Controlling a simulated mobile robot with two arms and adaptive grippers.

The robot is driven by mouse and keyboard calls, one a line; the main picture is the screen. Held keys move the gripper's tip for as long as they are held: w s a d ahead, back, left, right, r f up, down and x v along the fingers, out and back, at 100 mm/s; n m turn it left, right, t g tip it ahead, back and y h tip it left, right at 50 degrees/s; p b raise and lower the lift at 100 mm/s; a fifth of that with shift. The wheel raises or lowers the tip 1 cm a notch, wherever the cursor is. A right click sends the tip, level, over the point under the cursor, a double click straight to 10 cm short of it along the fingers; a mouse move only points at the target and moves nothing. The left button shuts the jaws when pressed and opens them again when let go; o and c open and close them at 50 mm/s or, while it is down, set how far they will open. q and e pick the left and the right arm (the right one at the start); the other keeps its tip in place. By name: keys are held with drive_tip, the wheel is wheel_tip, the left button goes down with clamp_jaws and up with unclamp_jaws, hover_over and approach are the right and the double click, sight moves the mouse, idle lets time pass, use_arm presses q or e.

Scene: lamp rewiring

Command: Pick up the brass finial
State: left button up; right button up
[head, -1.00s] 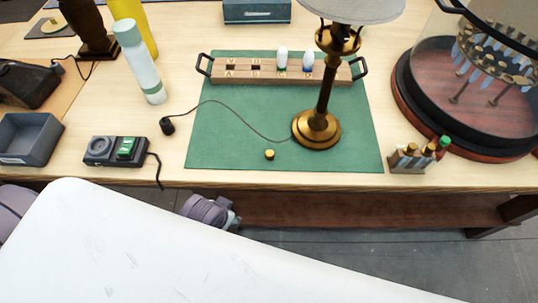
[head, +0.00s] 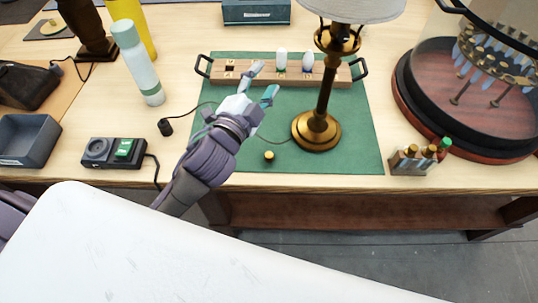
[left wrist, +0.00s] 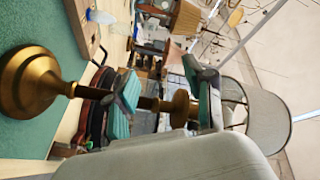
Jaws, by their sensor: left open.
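The brass finial (head: 269,156) is a small golden knob on the green mat (head: 350,150), near its front edge and left of the lamp base. My left gripper (head: 263,80) is open and empty, reaching over the mat beyond the finial, its fingers in front of the wooden rack. The brass lamp (head: 318,130) stands upright to its right. In the left wrist view, the lamp (left wrist: 30,82) appears sideways behind my left gripper (left wrist: 163,90), whose teal-padded fingers are apart. I cannot make out the finial there. My right gripper is not in view.
The wooden rack (head: 225,73) holds two bulbs at the back of the mat. A dark cord runs from the lamp base. A small bottle holder (head: 412,162) is right of the mat; a switch box (head: 114,153) and bottle (head: 138,65) are left.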

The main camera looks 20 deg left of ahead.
use_arm(q)
drive_tip(key=s+d+r+m+g+h, duration=0.1)
drive_tip(key=d+r+m+g+h, duration=0.2)
drive_tip(key=d+r+m+h, duration=0.45)
drive_tip(key=s+d+r+m+g+h, duration=0.1)
drive_tip(key=d+r+m+g+h, duration=0.3)
drive_tip(key=m+h, duration=0.8)
drive_tip(key=m+g+y, duration=1.2)
drive_tip(key=m+y, duration=0.6)
drive_tip(key=m, duration=0.5)
approach(269, 154)
drive_tip(key=p+x, duration=0.2)
drive_tip(key=x, duration=0.1)
drive_tip(key=shift+s+f+n, duration=0.1)
drive_tip(key=shift+s+n, duration=0.05)
drive_tip(key=shift+n, duration=0.1)
drive_tip(key=shift+h, duration=0.25)
drive_tip(key=p+x, duration=0.2)
drive_tip(key=x, duration=0.2)
drive_tip(key=shift+d+f+p, duration=0.1)
drive_tip(key=shift+f+p, duration=0.2)
drive_tip(key=shift+f, duration=0.05)
drive_tip(key=shift+d+f, duration=0.2)
drive_tip(key=shift+f, duration=0.35)
drive_tip(key=c, duration=0.9)
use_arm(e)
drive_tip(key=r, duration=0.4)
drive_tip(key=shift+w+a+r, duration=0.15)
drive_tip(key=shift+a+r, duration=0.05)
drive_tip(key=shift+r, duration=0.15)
